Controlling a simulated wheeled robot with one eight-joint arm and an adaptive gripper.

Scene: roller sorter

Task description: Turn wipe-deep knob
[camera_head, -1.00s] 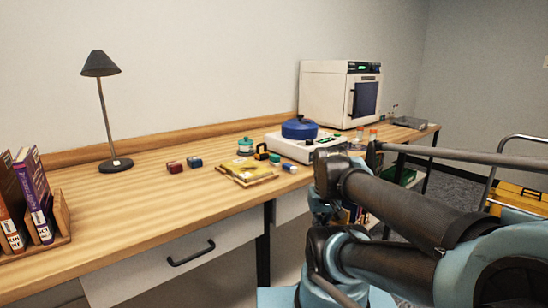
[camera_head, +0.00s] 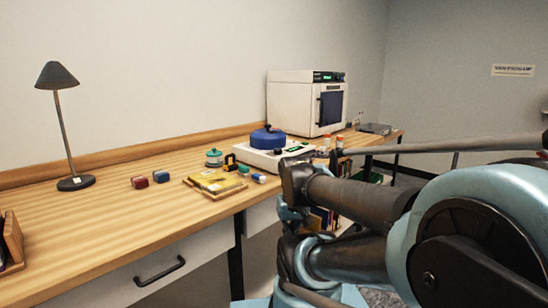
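No knob can be read as wipe-deep from here. A white base unit (camera_head: 262,158) with a blue round lidded part (camera_head: 267,138) on top stands on the wooden desk. Knob details there are too small to tell. My arm fills the lower right, folded, away from both machines. My gripper cannot be made out.
A drawer handle (camera_head: 160,272) juts from the front. A flat grey device (camera_head: 376,129) lies at the far end.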

